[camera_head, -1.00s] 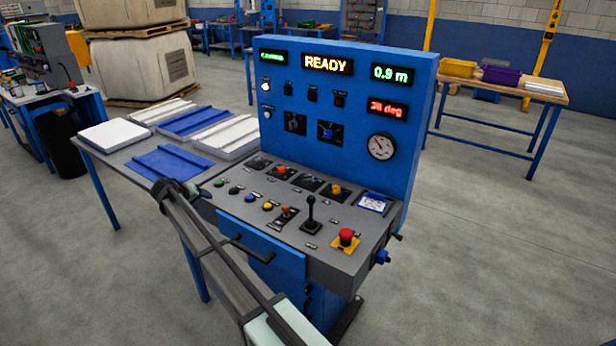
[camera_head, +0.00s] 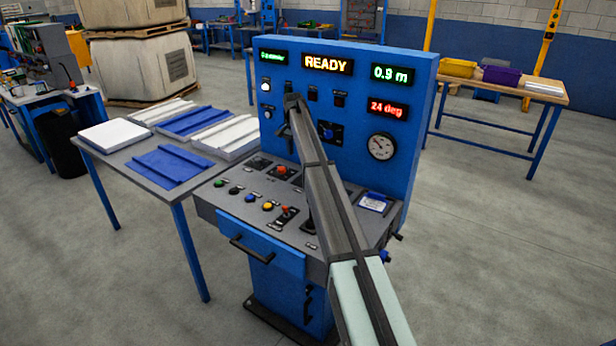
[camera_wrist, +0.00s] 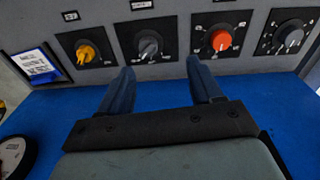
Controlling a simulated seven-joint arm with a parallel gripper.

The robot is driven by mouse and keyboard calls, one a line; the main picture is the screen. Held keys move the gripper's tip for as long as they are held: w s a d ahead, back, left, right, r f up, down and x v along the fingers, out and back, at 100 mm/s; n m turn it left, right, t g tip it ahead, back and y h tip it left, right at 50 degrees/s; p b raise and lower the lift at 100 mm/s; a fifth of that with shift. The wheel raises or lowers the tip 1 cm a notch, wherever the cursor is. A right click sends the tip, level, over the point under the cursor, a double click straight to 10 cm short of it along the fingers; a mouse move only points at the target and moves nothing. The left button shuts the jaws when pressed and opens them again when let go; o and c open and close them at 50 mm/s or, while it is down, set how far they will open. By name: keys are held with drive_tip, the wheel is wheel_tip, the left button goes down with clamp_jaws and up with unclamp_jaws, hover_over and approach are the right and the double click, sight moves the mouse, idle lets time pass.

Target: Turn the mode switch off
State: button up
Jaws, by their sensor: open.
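The blue control panel (camera_head: 400,150) has dark rotary switches on its upright face, including one with a blue knob (camera_head: 327,131). My gripper (camera_wrist: 161,66) is open and empty; in the wrist view its fingers point toward the back row of desk knobs. That row has a yellow knob (camera_wrist: 86,53), a grey knob (camera_wrist: 149,47), an orange knob (camera_wrist: 221,40) and another grey knob (camera_wrist: 292,36). The inner grey knob lies just beyond the gap between the fingertips, apparently untouched. Labels are too small to tell which is the mode switch.
A round gauge (camera_head: 381,147) and a red display (camera_head: 388,107) are on the upright face. Coloured buttons, such as a yellow one (camera_head: 267,206), sit along the desk front. A side table (camera_head: 95,150) with panels stands at the left. Floor is free at the right.

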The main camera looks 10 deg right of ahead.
drive_tip(key=d+r, duration=0.2)
drive_tip(key=d, duration=0.2)
drive_tip(key=shift+m+y, duration=0.4)
wheel_tip(320, 180, down, 14)
drive_tip(key=shift+s+f, duration=0.1)
drive_tip(key=c, duration=1)
drive_tip(key=shift+c, duration=0.2)
drive_tip(key=shift+n, duration=0.3)
drive_tip(key=n, duration=0.3)
drive_tip(key=shift+n, duration=2.6)
